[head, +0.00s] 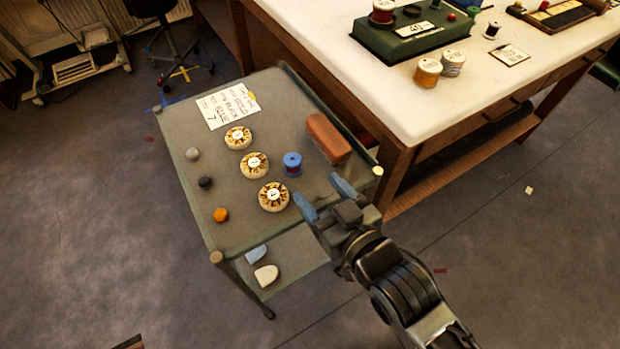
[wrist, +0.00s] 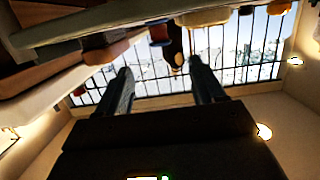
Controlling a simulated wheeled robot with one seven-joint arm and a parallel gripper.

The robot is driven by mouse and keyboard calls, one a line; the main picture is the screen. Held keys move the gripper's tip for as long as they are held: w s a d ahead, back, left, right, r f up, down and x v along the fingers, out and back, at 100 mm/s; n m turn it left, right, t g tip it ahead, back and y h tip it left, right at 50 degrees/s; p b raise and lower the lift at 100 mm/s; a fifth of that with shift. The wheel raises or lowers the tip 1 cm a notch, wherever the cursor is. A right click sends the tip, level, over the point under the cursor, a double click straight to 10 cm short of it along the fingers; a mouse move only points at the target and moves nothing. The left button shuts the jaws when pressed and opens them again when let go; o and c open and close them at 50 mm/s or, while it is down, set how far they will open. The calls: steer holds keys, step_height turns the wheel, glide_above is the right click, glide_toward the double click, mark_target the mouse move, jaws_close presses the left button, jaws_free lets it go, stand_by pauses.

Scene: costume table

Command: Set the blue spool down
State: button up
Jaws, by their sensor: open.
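The blue spool (head: 292,164) stands upright on the grey-green top of the small cart (head: 240,228), just right of the round patterned discs. My gripper (head: 324,197) is open and empty, with its two blue-grey fingers spread apart. It is on the near right side of the spool and apart from it. In the wrist view the open fingers (wrist: 163,78) have nothing between them that I can make out as held.
A brown block (head: 328,138) lies right of the spool. Three patterned discs (head: 254,166), three small knobs (head: 205,182) and a written card (head: 228,105) are on the cart. A white-topped table (head: 390,100) with more spools stands at right.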

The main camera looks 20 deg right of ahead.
steer(key=shift+s+d+r, duration=0.1)
steer(key=shift+s+r, duration=0.05)
steer(key=shift+s, duration=0.35)
steer(key=s+d+r+m+h, duration=0.1)
steer(key=s+d, duration=0.4)
steer(key=s, duration=0.6)
steer(key=s+d+r+m+h, duration=0.1)
steer(key=s+d, duration=0.4)
steer(key=s, duration=0.7)
step_height(320, 180, up, 2)
steer(key=shift+r+h, duration=0.2)
steer(key=shift+h, duration=0.5)
steer(key=shift+o, duration=0.2)
steer(key=s+d+r+m+h, duration=0.1)
steer(key=s+r, duration=0.4)
steer(key=s, duration=0.1)
